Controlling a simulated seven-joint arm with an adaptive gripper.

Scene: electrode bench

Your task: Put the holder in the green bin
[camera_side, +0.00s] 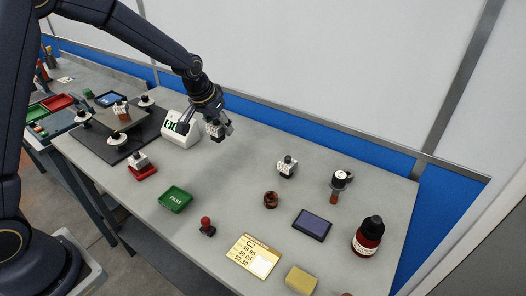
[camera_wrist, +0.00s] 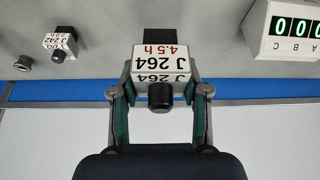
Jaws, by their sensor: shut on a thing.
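My gripper (camera_side: 217,122) is shut on a white block-shaped holder (camera_side: 215,131) with a black knob. It holds it in the air above the bench, beside the white meter. In the wrist view the held holder (camera_wrist: 160,67) shows the labels "J 264" and "4.5 h" upside down, between the two fingers (camera_wrist: 160,105). The green bin (camera_side: 175,199), a shallow tray marked "PASS", sits on the bench below and to the left of my gripper in the side view. It looks empty.
The white meter (camera_side: 180,130) stands just left of my gripper. A red tray (camera_side: 143,173) with another holder (camera_side: 138,160) sits left of the green bin. Another holder (camera_side: 287,167) stands to the right. A red stamp (camera_side: 206,227) stands near the green bin. The bench between is clear.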

